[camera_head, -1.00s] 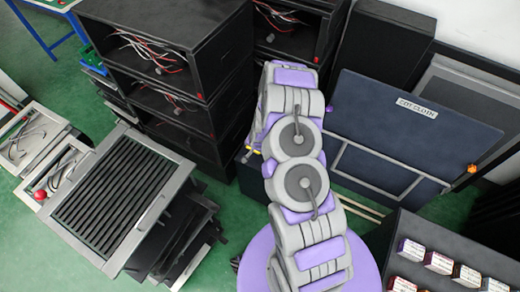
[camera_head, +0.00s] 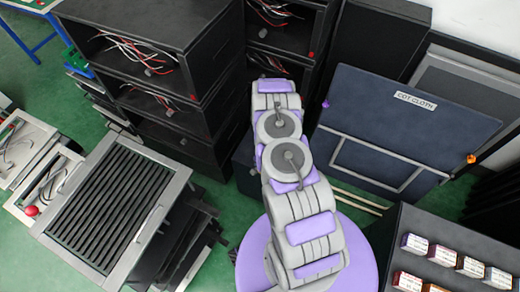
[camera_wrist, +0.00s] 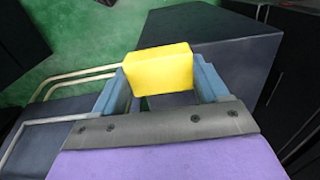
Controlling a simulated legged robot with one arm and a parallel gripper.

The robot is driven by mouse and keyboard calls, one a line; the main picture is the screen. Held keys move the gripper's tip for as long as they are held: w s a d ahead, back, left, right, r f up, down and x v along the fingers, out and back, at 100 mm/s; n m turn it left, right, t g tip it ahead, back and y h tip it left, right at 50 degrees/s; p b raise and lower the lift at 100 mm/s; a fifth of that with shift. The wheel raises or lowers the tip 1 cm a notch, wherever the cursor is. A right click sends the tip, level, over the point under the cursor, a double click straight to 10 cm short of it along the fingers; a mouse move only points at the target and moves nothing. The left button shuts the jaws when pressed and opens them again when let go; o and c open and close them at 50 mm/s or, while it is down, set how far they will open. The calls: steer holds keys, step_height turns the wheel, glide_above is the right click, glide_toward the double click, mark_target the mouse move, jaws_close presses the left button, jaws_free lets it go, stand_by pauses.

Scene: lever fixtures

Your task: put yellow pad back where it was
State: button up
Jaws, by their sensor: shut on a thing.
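The yellow pad (camera_wrist: 160,68) is a small yellow block. In the wrist view it sits between the two blue-grey fingers of my gripper (camera_wrist: 160,84), which is shut on it. Green floor shows beyond the pad, and a dark box surface (camera_wrist: 205,42) lies behind it and to its right. I cannot tell whether the pad touches that box. In the head view my own arm hides the gripper and the pad.
Black open cabinets (camera_head: 150,50) with wires stand at the back left. A slatted grey unit (camera_head: 115,200) stands at the left. A dark board labelled "COT CLOTH" (camera_head: 400,125) leans at the right. A shelf with small boxes (camera_head: 450,255) is at the lower right.

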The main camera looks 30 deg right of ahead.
steer(key=w+d+b, duration=0.1)
steer(key=w, duration=0.3)
steer(key=w+d+f+b, duration=0.1)
steer(key=w, duration=0.3)
steer(key=w+d+b, duration=0.1)
steer(key=w, duration=0.3)
steer(key=shift+w+d+f, duration=0.1)
steer(key=shift+d+f, duration=0.05)
steer(key=shift+d, duration=0.2)
step_height(320, 180, down, 4)
steer(key=shift+r+b, duration=0.25)
steer(key=shift+b, duration=0.7)
steer(key=shift+c, duration=0.8)
steer(key=o, duration=1.2)
steer(key=shift+r, duration=0.15)
